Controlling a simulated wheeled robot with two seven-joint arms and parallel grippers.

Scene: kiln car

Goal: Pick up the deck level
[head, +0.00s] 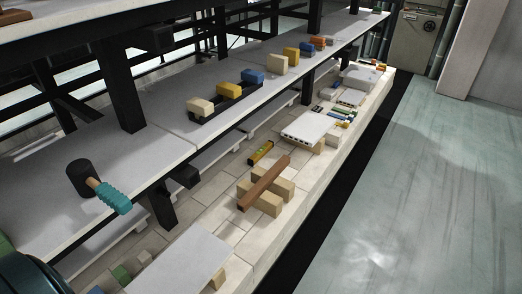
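The deck level appears to be the short yellow and black bar (260,153) with a small greenish patch near its middle. It lies on the pale tiled lower deck, slanting up to the right. It sits just behind a brown wooden bar (264,183), with a small gap between them. Nothing covers the level from this view. Neither of my grippers shows in the head view.
The brown bar rests across tan blocks (267,202). A white slab (309,128) lies beyond the level. A grey shelf (160,165) with dark posts overhangs behind it, bearing a black-headed mallet (80,177) and a black tray (222,101). Open floor (430,190) lies right.

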